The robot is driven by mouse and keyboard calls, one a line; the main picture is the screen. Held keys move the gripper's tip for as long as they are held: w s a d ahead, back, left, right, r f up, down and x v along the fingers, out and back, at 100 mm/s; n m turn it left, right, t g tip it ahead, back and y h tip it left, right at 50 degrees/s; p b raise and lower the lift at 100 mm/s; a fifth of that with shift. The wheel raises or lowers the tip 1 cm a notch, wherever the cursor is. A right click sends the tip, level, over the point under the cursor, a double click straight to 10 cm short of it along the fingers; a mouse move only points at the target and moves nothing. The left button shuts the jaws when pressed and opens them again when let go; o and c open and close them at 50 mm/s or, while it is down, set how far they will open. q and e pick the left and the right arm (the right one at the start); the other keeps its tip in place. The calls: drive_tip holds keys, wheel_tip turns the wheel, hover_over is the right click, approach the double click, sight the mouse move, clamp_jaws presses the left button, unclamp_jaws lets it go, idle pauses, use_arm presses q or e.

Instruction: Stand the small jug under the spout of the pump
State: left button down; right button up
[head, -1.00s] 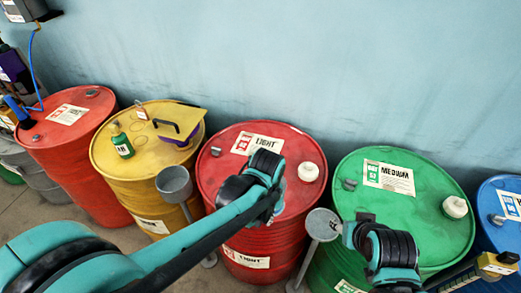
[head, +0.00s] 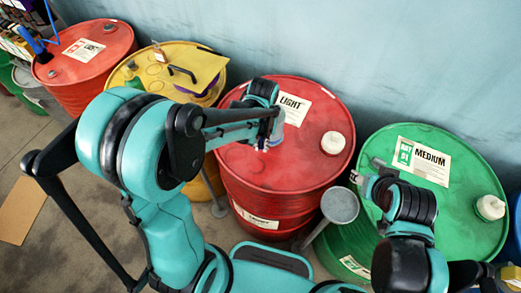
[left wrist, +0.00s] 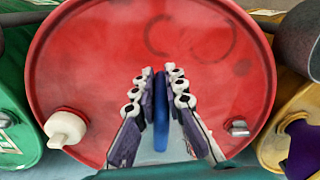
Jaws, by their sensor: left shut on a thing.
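My left gripper (head: 266,146) is over the top of the red drum (head: 315,172) labelled LIGHT. In the left wrist view its two fingers (left wrist: 158,98) are closed on a narrow blue piece (left wrist: 160,125). I cannot tell whether this is part of the small jug. My right gripper (head: 366,184) is beside the green drum's near left rim; its fingers are too small to read. I cannot make out the pump or its spout for certain.
A white cap (head: 333,143) stands on the red drum. The green drum (head: 470,220) labelled MEDIUM is to the right, with a grey round-topped stand (head: 340,205) between. Another red drum (head: 75,90) stands far left.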

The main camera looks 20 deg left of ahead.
use_arm(q)
drive_tip(key=shift+w+a+f, duration=0.2)
drive_tip(key=shift+a+f, duration=0.15)
drive_tip(key=shift+f, duration=0.05)
wheel_tip(320, 180, down, 4)
drive_tip(key=shift+r+b, duration=0.15)
drive_tip(key=shift+b, duration=0.55)
drive_tip(key=c, duration=1.6)
unclamp_jaws()
